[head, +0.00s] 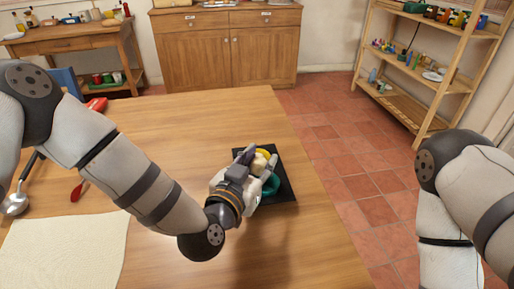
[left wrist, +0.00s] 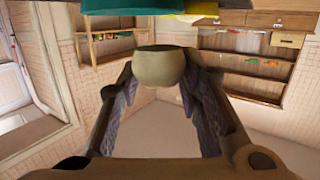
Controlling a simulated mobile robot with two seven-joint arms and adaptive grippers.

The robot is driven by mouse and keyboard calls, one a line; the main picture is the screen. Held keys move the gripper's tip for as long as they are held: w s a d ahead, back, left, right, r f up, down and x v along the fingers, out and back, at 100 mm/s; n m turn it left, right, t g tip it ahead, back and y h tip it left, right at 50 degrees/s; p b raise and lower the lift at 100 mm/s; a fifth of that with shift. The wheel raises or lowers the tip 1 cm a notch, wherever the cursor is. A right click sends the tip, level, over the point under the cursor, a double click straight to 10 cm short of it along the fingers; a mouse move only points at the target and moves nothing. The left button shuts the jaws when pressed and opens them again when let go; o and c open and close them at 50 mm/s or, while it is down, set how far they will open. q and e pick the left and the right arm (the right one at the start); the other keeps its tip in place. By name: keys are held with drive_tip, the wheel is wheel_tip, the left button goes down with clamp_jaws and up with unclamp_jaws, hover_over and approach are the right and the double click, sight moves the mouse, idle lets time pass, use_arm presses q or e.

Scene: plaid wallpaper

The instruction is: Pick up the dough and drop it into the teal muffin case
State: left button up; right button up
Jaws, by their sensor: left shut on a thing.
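My left gripper (head: 257,170) is shut on the pale dough (head: 259,162). In the left wrist view the dough (left wrist: 160,70) sits between the two fingers (left wrist: 158,88). The teal muffin case (head: 271,186) stands on the black tray (head: 287,185), right beside the gripper and partly hidden by it. A strip of teal case (left wrist: 115,6) shows at the top of the left wrist view. I cannot tell whether the dough touches a case. My right gripper is out of view; only its arm shows at the right.
A yellow case (head: 263,153) is just behind the dough. The tray lies near the right edge of the wooden table (head: 190,120). A cream cloth (head: 65,250), a ladle (head: 17,202) and red-handled items (head: 78,190) lie at the left.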

use_arm(q)
wheel_tip(320, 180, down, 3)
drive_tip(key=shift+r+b, duration=0.1)
drive_tip(key=shift+b, duration=0.25)
drive_tip(key=shift+r, duration=0.25)
drive_tip(key=o, duration=1.2)
drive_tip(key=v, duration=1.2)
